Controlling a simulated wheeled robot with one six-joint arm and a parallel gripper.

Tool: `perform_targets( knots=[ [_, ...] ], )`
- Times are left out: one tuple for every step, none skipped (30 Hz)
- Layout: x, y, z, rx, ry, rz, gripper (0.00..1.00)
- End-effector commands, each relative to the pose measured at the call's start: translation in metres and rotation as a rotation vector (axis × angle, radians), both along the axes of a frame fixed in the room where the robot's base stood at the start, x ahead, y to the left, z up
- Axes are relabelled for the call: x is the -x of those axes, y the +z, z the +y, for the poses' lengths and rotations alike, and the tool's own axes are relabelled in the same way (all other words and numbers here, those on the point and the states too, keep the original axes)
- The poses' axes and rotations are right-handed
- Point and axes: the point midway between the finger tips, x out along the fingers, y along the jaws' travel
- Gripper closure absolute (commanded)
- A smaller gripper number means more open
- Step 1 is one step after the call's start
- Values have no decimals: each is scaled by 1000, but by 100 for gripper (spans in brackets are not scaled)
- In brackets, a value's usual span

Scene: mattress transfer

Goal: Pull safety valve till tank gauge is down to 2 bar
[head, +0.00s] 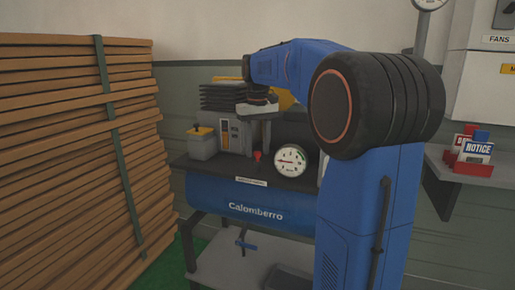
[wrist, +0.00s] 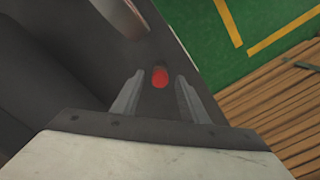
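The blue tank (head: 262,205), lettered "Calomberro", lies under a dark top plate. The round tank gauge (head: 291,161) has a white dial and stands on this plate; its needle points left, but the numbers are too small to read. A small red valve knob (head: 257,155) stands left of the gauge. In the wrist view the red knob (wrist: 160,76) shows just beyond and between the fingertips. My gripper (wrist: 157,88) is open, with a finger on each side of the knob's line and clear gaps. In the head view my arm hides much of the gripper.
A stack of wooden boards (head: 75,150) with green straps fills the left. A grey box with a yellow top (head: 203,142) stands on the plate's left end. A blue-handled drain valve (head: 246,245) hangs below the tank. A shelf with notice cards (head: 474,154) is at the right.

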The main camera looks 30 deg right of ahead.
Motion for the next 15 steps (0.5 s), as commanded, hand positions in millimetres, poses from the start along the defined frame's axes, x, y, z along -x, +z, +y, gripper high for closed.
perform_targets(
  knots=[
    [0,-1,0,0,0,0,60],
    [0,-2,0,0,0,0,60],
    [0,-3,0,0,0,0,60],
    [0,-3,0,0,0,0,60],
    [0,-3,0,0,0,0,60],
    [0,-3,0,0,0,0,60],
    [0,-3,0,0,0,0,60],
    [0,-3,0,0,0,0,60],
    [0,-3,0,0,0,0,60],
    [0,-3,0,0,0,0,62],
    [0,-3,0,0,0,0,70],
    [0,-3,0,0,0,0,79],
    [0,-3,0,0,0,0,86],
    [0,-3,0,0,0,0,94],
    [0,-3,0,0,0,0,100]
  ],
)
